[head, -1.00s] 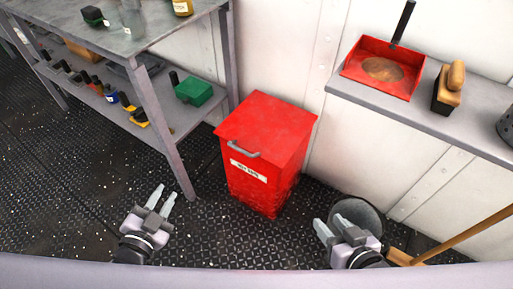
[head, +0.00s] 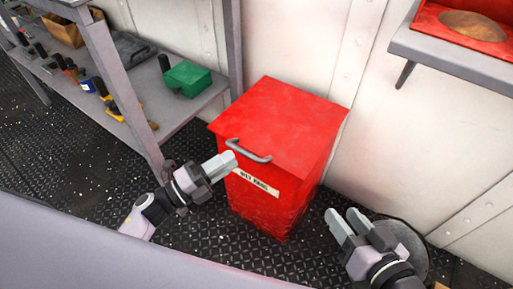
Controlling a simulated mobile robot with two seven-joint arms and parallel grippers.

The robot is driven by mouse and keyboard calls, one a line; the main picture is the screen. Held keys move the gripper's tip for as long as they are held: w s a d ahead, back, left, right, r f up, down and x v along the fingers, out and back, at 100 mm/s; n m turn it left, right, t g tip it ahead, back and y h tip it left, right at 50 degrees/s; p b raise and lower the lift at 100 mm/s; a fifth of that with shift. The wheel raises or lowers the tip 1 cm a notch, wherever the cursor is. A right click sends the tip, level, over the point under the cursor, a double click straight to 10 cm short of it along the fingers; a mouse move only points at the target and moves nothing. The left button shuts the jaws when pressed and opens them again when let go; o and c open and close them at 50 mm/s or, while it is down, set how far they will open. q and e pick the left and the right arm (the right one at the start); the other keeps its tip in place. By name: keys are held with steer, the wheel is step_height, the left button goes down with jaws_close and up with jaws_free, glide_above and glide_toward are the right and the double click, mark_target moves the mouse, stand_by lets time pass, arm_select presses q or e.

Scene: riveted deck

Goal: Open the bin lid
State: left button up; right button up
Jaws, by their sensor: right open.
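The red bin (head: 275,205) stands on the deck in the middle of the head view, with a white label on its front. Its red lid (head: 285,115) lies flat and closed on top. A grey bar handle (head: 250,153) sits at the lid's front edge. My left gripper (head: 229,160) is just left of and below the handle, fingertips close to the bin's front left side. Its fingers overlap in this view, so their gap is hidden, and I cannot tell if they touch the bin. My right gripper (head: 345,216) is open and empty, to the right of the bin.
A grey shelved workbench (head: 185,118) with tools and a green box (head: 186,78) stands left of the bin. A round grey object (head: 418,240) lies behind my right gripper.

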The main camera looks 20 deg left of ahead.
mark_target(250, 148)
arm_select(q)
steer(key=shift+b+x, duration=0.45)
steer(key=shift+x, duration=3.1)
jaws_close()
